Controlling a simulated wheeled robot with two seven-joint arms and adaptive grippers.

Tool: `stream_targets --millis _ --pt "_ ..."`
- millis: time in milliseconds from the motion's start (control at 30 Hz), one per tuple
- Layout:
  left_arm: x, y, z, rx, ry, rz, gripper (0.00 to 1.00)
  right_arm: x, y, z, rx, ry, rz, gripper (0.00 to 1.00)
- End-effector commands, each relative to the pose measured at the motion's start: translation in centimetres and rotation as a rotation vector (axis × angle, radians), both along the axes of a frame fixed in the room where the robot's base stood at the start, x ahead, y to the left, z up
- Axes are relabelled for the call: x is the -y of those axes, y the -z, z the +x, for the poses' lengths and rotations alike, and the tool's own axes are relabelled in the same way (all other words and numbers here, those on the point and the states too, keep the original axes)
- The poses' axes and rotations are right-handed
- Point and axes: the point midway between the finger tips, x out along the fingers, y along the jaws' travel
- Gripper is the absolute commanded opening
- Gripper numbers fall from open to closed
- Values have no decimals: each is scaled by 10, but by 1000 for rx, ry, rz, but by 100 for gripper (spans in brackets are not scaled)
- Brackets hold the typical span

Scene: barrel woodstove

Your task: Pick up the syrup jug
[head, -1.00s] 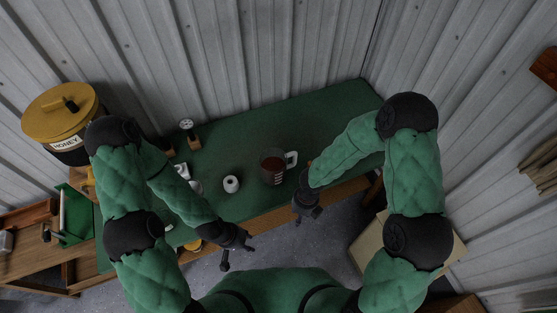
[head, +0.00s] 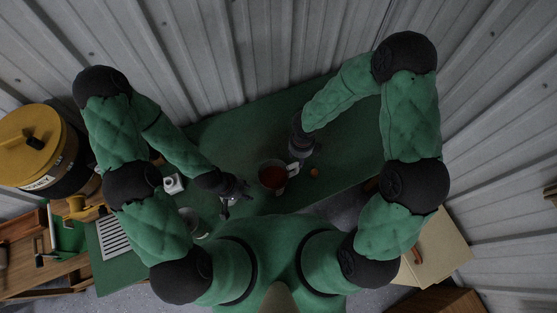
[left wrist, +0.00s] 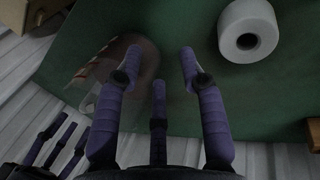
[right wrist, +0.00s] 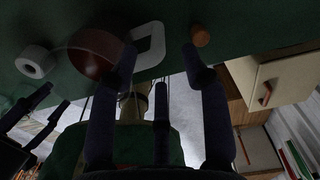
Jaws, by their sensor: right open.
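The syrup jug (head: 272,177) is a clear vessel of dark red syrup with a white handle, standing on the green table. My right gripper (head: 301,153) is open and empty near its handle side. In the right wrist view the white handle (right wrist: 150,44) shows between the spread fingers (right wrist: 160,53), with the red jug body (right wrist: 92,52) at left. I cannot tell whether they touch. My left gripper (head: 236,192) is open and empty on the jug's left. In the left wrist view the jug (left wrist: 112,72) is partly behind a finger (left wrist: 160,52).
A white roll (left wrist: 248,35) stands on the green table (head: 345,150) near my left gripper. A small orange-brown round item (head: 314,172) lies right of the jug. A yellow-lidded honey bucket (head: 35,145) stands at far left. A pale box (head: 437,250) is at lower right.

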Motion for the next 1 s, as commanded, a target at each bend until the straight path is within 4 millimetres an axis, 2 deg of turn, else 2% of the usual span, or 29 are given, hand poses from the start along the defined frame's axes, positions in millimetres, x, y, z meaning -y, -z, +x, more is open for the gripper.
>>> stream_targets --millis 300,567,800,1000 --pt "0 16 -1 -3 0 -1 40 0 44 -1 -2 0 0 47" --pt "0 21 -1 -2 1 0 40 -1 61 -1 -2 1 0 47" --pt "0 30 -1 -2 1 0 40 -3 94 -4 -4 1 0 47" --pt "0 32 -1 -2 1 0 40 -3 107 -3 -1 2 0 47"
